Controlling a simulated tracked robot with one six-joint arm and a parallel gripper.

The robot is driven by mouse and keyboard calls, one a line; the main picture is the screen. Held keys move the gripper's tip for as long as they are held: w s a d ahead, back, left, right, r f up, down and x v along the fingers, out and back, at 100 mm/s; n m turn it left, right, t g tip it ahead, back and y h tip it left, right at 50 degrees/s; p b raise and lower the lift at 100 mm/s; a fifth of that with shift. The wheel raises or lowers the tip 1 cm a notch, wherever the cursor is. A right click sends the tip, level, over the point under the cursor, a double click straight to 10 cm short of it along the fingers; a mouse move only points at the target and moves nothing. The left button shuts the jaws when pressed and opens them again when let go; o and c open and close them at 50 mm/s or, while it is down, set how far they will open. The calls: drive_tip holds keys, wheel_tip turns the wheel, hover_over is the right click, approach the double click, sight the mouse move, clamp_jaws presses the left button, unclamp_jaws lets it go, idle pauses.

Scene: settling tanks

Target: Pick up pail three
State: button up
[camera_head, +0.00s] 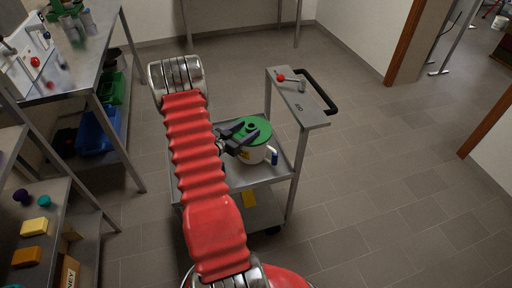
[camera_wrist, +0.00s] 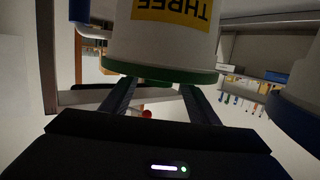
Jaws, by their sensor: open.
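Pail three (camera_head: 254,153) is white with a green lid (camera_head: 257,132) and stands on the top shelf of the metal cart (camera_head: 272,178). In the wrist view it appears upside down, with its yellow THREE label (camera_wrist: 172,10) and green rim (camera_wrist: 160,72). My gripper (camera_head: 238,136) is open at the left side of the lid in the head view. In the wrist view its two fingers (camera_wrist: 158,88) point toward the green rim, one on each side. Their tips are partly hidden by the pail, and I cannot tell whether they touch it.
A small blue object (camera_head: 274,157) is beside the pail on the cart. The cart's raised panel (camera_head: 301,105) bears a red-knobbed lever (camera_head: 283,77) and a black handle (camera_head: 325,94). Shelves with colored items (camera_head: 38,225) stand at left. The floor at right is clear.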

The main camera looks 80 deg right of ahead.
drive_tip(key=shift+c, duration=0.6)
clamp_jaws()
idle(0.4)
